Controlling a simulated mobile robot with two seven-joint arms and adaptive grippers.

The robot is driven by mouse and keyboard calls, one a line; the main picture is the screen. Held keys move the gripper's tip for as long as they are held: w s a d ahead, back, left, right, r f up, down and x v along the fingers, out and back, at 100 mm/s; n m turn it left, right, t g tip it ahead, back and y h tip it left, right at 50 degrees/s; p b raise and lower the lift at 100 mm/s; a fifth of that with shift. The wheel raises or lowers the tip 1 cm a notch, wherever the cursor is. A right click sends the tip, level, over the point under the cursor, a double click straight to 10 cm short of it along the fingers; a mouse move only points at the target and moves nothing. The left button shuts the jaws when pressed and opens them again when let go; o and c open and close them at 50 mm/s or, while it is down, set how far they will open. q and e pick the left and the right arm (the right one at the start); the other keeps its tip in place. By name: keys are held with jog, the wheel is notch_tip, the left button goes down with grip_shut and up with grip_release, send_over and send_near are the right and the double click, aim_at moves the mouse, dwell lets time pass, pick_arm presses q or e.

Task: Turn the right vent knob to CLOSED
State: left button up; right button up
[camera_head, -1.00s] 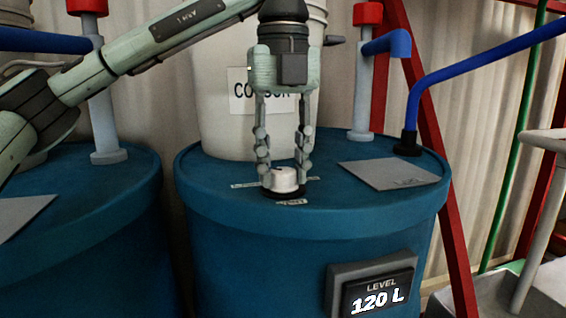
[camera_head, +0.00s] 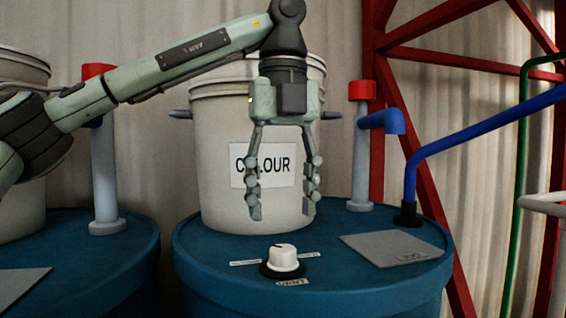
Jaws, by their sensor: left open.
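The vent knob (camera_head: 283,257) is white on a dark round base, on top of the blue tank (camera_head: 215,270) at the right. A dark mark shows on its top, toward the far side. Small labels lie around it, with a VENT label (camera_head: 293,282) in front; the side labels are too small to read. My left gripper (camera_head: 284,215) is open and points down above the knob, empty and clear of it. My right gripper is not in view.
A white bucket labelled COLOUR (camera_head: 220,205) stands behind the knob. A grey plate (camera_head: 392,249), a blue hose (camera_head: 470,132) and a red-capped pipe (camera_head: 360,150) are on the right. A second blue tank (camera_head: 90,255) stands at left.

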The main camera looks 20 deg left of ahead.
aim_at(283, 249)
pick_arm(q)
notch_tip(283, 249, up, 6)
jog(key=shift+f, duration=0.1)
jog(key=shift+s, duration=0.1)
dwell(0.5)
